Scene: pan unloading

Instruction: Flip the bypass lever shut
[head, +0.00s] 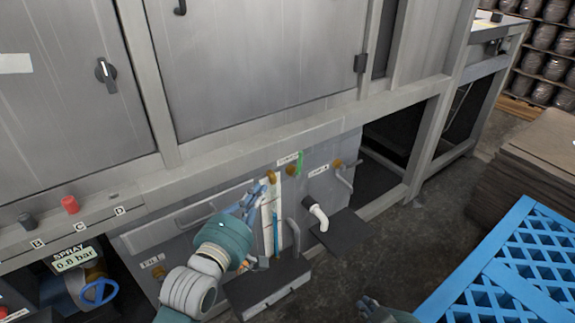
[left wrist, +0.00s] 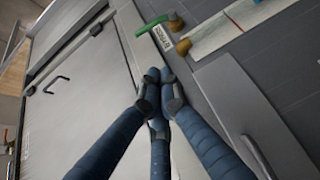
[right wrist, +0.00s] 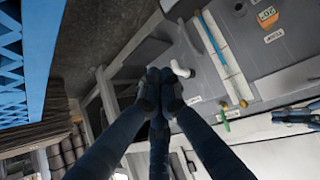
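Several valve levers sit on the lower grey panel, and their label text is too small to read, so I cannot tell which is the bypass lever. A green lever (head: 300,161) on a brass fitting stands beside a white label (head: 289,158); it also shows in the left wrist view (left wrist: 153,26) and right wrist view (right wrist: 226,121). A grey lever (head: 344,179) hangs further right. My left gripper (head: 258,194) is in front of the panel, left of the green lever and apart from it, fingertips together (left wrist: 160,76). My right gripper (head: 368,306) is low, fingertips together and empty (right wrist: 159,77).
A white spout (head: 318,214) sticks out above a dark ledge (head: 341,236). A blue sight tube (head: 275,232) stands on a pale strip. A blue lattice pallet (head: 505,270) lies at right, before stacked brown sheets (head: 535,170). Dark floor between is clear.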

